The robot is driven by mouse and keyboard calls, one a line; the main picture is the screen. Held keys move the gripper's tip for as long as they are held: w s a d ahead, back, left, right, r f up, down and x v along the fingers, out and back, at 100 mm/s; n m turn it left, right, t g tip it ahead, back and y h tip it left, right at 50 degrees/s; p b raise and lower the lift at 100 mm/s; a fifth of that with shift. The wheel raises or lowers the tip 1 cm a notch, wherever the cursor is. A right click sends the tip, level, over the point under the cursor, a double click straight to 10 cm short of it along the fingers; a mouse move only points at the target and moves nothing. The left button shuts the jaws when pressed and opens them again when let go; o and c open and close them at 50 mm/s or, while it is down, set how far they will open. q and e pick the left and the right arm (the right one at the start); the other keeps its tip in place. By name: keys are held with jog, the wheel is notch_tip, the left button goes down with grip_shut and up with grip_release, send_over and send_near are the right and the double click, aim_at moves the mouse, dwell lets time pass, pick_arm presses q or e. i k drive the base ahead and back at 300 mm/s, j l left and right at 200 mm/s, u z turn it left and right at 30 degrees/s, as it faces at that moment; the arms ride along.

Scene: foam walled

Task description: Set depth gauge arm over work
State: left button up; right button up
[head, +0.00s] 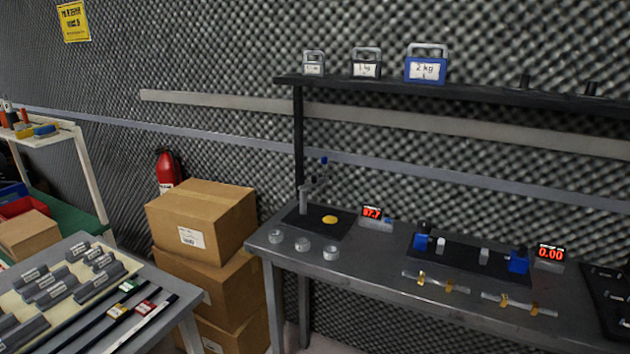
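A small grey stand (304,201) with an upright post and a short arm rises from a black pad at the left end of the dark workbench (391,260). It looks like the depth gauge, with a blue-topped part (324,167) at its arm. A yellow disc (330,219) lies on the pad, to the right of and in front of the post. I cannot tell whether the arm is over the disc. A red-digit display (372,212) beside the pad seems to read 87.7. Neither of my grippers is in view.
Several grey rings, one here (303,244), lie along the bench's front left. A second display (551,252) reads 0.00, near blue fixtures (519,262). A shelf (480,93) with labelled weights overhangs the bench. Stacked cardboard boxes (201,215) and a side table with grey blocks stand left.

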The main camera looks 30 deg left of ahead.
aim_at(314, 182)
jog(key=i+j, duration=0.2)
jog(key=j, duration=0.2)
jog(key=i+j, duration=0.2)
jog(key=j, duration=0.2)
jog(key=i+j, duration=0.2)
jog(key=j, duration=0.2)
jog(key=i+j, duration=0.2)
jog(key=j, duration=0.2)
jog(key=i+j, duration=0.2)
jog(key=j, duration=0.2)
